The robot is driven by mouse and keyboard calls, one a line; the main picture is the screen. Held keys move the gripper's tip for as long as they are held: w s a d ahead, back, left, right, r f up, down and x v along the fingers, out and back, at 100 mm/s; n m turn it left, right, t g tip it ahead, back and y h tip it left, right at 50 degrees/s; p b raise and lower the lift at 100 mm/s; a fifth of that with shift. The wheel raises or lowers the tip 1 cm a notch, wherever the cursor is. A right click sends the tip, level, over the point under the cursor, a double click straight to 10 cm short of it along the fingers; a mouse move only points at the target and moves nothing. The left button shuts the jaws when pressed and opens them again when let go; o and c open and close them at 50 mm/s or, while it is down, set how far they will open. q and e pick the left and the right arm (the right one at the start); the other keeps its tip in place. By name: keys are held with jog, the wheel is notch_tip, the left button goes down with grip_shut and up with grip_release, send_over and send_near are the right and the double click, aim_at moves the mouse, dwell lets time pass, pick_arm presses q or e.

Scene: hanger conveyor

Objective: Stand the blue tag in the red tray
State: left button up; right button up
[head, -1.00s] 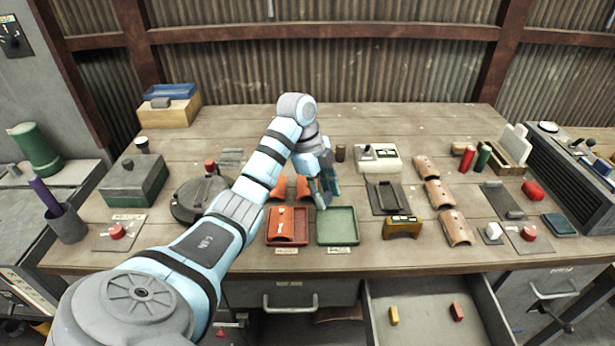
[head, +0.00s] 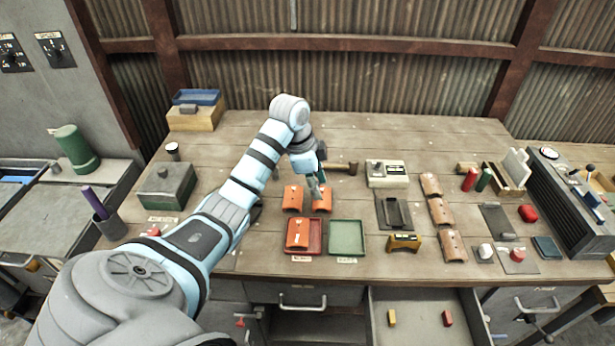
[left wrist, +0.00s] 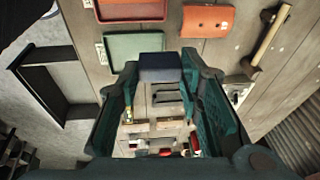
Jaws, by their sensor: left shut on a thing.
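My left gripper (head: 318,188) is shut on a dark blue, flat-faced piece, the blue tag (left wrist: 160,68), held between the fingertips in the left wrist view. In the head view the gripper hides most of the tag. The fingertips are just above or behind an orange arched piece (head: 322,202); the exact gap cannot be told. The red tray (head: 316,238) is in front and slightly left, with an orange piece (head: 298,233) in its left part. The red tray also shows in the left wrist view (left wrist: 130,12). My right gripper is not in view.
A green tray (head: 347,235) stands right of the red tray and looks empty. Another orange piece (head: 293,198) is behind the red tray. Several tan arched pieces (head: 440,211) are at right. An open drawer (head: 425,305) is below.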

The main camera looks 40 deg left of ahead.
aim_at(317, 227)
pick_arm(q)
jog(key=x, duration=0.4)
jog(key=shift+w+a, duration=0.25)
jog(key=s+f+b, duration=0.1)
jog(key=f+b, duration=0.3)
jog(key=s+f+b, duration=0.1)
jog(key=f+b, duration=0.1)
jog(key=shift+s+a, duration=0.15)
jog(key=shift+s, duration=0.15)
jog(key=shift+w+f+b, duration=0.15)
jog(key=shift+f+b, duration=0.15)
jog(key=shift+b, duration=0.25)
jog(key=b+x, duration=0.4)
jog(key=shift+a+f, duration=0.15)
jog(key=shift+f, duration=0.1)
jog(key=shift+r, duration=0.3)
jog(key=shift+c, duration=0.3)
jog(key=shift+s+r+p, duration=0.15)
jog(key=shift+s+p, duration=0.15)
jog(key=shift+s, duration=0.05)
jog(key=o, duration=0.9)
jog(key=shift+w, duration=0.15)
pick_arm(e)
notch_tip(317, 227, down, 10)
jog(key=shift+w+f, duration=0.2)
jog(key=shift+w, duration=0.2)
